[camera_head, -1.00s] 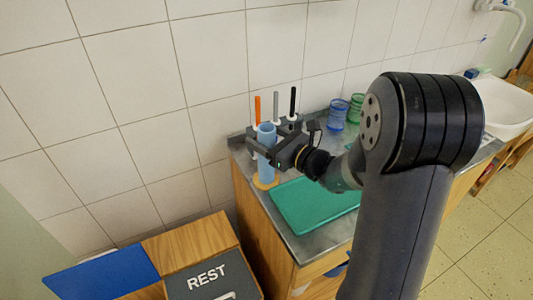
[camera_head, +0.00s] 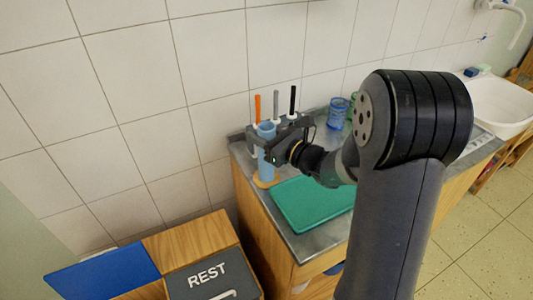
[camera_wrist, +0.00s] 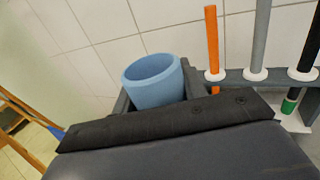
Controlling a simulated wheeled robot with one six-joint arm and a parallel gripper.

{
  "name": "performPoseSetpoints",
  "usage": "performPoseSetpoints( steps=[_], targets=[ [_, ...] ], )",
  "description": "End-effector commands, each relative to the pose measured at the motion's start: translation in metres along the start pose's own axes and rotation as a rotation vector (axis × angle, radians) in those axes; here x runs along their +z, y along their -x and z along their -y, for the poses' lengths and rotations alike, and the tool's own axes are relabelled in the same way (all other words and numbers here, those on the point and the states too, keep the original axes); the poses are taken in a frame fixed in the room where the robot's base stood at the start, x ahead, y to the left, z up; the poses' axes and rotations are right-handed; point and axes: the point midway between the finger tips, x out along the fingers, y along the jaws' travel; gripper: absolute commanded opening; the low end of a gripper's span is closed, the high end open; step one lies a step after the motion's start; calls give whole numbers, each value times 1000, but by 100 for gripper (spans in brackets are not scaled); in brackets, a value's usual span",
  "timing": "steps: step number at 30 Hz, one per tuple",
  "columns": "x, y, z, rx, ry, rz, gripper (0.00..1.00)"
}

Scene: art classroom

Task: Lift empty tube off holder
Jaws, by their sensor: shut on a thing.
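The tube (camera_head: 266,162) is light blue, upright and open at the top, near the left end of the counter. My gripper (camera_head: 265,141) is shut around its upper part, with the rim showing above the jaws. Below the tube is a round yellowish disc (camera_head: 261,184), which looks like its holder. I cannot tell whether the tube's bottom touches the disc. In the wrist view the tube's mouth (camera_wrist: 153,78) looks hollow, but its bottom is not visible. The dark gripper body hides its lower part there.
Orange (camera_head: 257,107), grey (camera_head: 276,104) and black (camera_head: 292,101) sticks stand in a rack close behind the tube. A green tray (camera_head: 310,203) lies in front. A blue jar (camera_head: 338,113) stands to the right. The tiled wall is close behind.

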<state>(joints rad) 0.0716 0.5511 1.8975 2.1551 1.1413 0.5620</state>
Motion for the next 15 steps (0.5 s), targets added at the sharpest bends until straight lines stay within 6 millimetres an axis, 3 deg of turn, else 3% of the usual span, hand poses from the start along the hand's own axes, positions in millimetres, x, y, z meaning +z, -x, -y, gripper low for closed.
performPoseSetpoints(
  steps=[3, 15],
  targets=[
    [0, 0, 0, 0, 0, 0, 9],
    [10, 0, 0, 0, 2, 1, 9]
  ],
)
